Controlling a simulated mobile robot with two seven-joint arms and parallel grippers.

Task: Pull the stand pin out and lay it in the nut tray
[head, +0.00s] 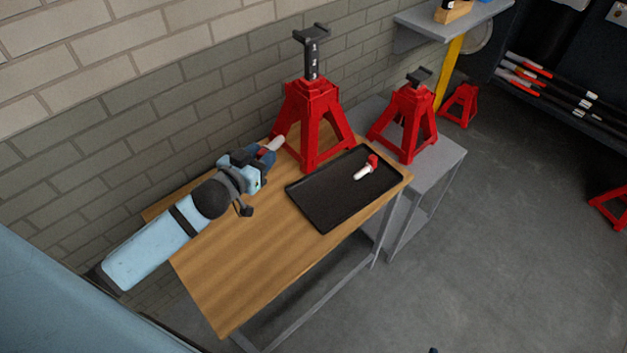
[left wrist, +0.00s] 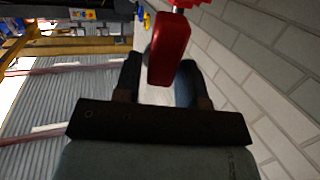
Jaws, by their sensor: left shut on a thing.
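A red jack stand (head: 312,105) stands upright on the wooden table, with a dark ratchet post (head: 311,58) on top. My left gripper (head: 266,157) is beside its left legs, shut on a red piece (head: 263,154) that I take for the stand pin. A pale rod-like end (head: 275,143) sticks out towards the stand; I cannot tell whether it touches. In the left wrist view the red piece (left wrist: 170,50) is at the fingers (left wrist: 160,85), with a short silvery part above it. The black tray (head: 314,208) lies right of the gripper. My right gripper is not in view.
A white piece with a red end (head: 363,171) lies in the tray. The wooden table (head: 235,275) is bare in front. A smaller red stand (head: 405,120) stands on the grey bench (head: 448,150) to the right. The brick wall (head: 140,110) is close behind.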

